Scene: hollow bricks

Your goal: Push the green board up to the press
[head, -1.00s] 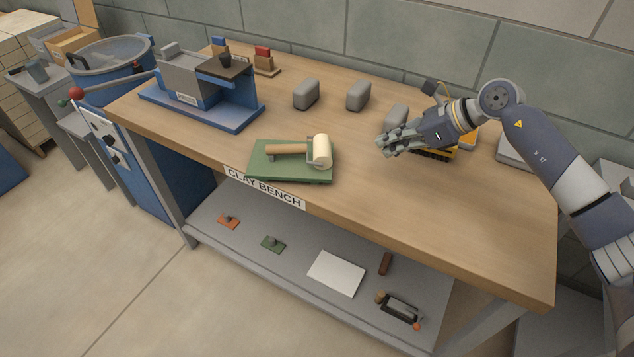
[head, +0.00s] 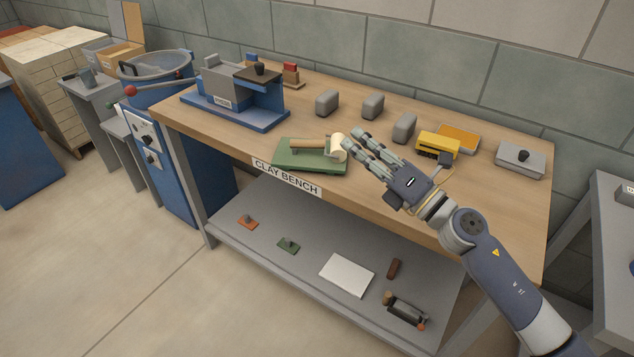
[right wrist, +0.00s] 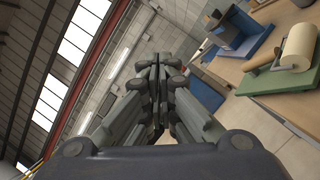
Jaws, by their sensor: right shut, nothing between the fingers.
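The green board (head: 290,160) lies on the bench top near its front edge, with a roller (head: 337,148) on it; the roller has a pale drum and a wooden handle. The blue and grey press (head: 228,92) stands to the left and behind the board, with bare bench between them. My right gripper (head: 355,143) is shut and empty, just right of the board and roller in the head view; I cannot tell if it touches them. In the right wrist view the board (right wrist: 275,82) and the press (right wrist: 238,35) show at upper right, clear of the fingers. My left gripper is out of view.
Several grey blocks (head: 373,105) stand along the back of the bench (head: 490,205). A yellow tool (head: 437,145) and a grey lidded box (head: 520,159) are at the right. A lower shelf (head: 320,240) holds small tools and a white sheet.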

